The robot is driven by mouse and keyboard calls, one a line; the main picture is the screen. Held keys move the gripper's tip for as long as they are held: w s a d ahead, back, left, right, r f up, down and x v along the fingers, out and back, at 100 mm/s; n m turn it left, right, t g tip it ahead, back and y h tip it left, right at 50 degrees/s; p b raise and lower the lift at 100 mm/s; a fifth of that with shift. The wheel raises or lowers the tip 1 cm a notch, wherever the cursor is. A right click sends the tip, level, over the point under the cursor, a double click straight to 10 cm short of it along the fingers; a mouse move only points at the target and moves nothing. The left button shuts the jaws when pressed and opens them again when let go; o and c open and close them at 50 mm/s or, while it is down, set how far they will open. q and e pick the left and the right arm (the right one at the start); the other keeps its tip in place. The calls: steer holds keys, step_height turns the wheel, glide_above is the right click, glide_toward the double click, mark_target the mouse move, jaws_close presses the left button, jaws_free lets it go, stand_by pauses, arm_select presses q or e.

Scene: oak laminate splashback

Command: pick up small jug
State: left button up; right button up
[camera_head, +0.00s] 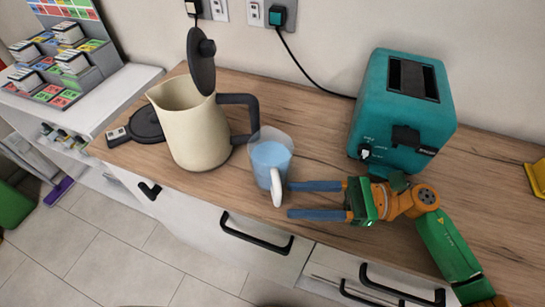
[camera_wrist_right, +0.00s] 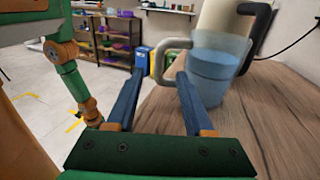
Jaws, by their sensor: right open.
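The small jug (camera_head: 268,160) is clear with blue contents and a pale handle. It stands upright on the wooden worktop, right of the large cream jug. In the right wrist view the small jug (camera_wrist_right: 212,72) stands just ahead, its handle showing at the opening between the fingers. My right gripper (camera_head: 289,200) is open and empty, with its blue fingertips close beside the handle. I cannot tell whether they touch it. In the right wrist view the gripper (camera_wrist_right: 160,70) also shows spread fingers. My left gripper is not in view.
A cream jug (camera_head: 190,125) with a raised dark lid stands close left of the small jug. A teal toaster (camera_head: 400,110) stands behind my right gripper. A black cord (camera_head: 310,75) runs along the wall. Drawer handles (camera_head: 256,233) line the front below the worktop edge.

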mark_target(278, 204)
steer(key=a, duration=0.1)
steer(key=a+p, duration=0.1)
steer(key=a, duration=0.1)
steer(key=a+p, duration=0.1)
steer(key=shift+s+a+r, duration=0.2)
steer(key=shift+a+r, duration=0.05)
steer(key=shift+r, duration=0.1)
steer(key=shift+a+f, duration=0.1)
steer(key=shift+f, duration=0.05)
jaws_close()
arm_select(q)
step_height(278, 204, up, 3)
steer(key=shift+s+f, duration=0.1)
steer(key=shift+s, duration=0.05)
arm_select(e)
steer(key=shift+w, duration=0.1)
stand_by(0.4)
